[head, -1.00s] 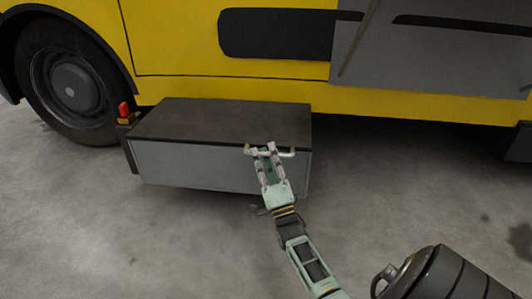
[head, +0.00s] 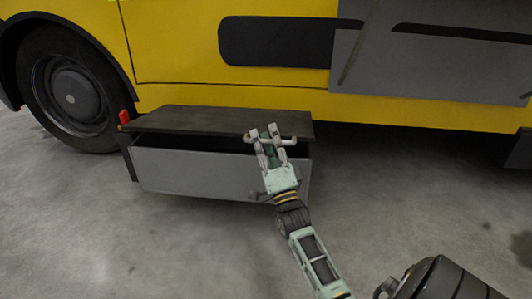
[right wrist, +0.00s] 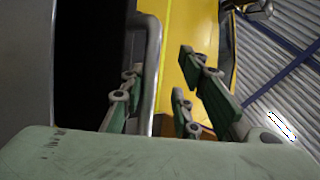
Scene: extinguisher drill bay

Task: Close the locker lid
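The locker (head: 220,176) is a grey box under the yellow vehicle's side. Its dark lid (head: 195,119) stands slightly raised, with a black gap between its front edge and the grey front wall. A pale bar handle (head: 298,139) is on the lid's front edge near the right end; it shows large in the right wrist view (right wrist: 152,75). My right gripper (head: 265,131) is at the handle. Its fingers (right wrist: 160,100) are apart, with the bar between them; I cannot see them pressing on it. My left gripper is in neither view.
The yellow vehicle (head: 180,60) rises directly behind the locker, with a wheel (head: 70,98) to the left. A small red fitting (head: 124,117) sits at the locker's left end. The grey concrete floor (head: 180,245) in front is clear.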

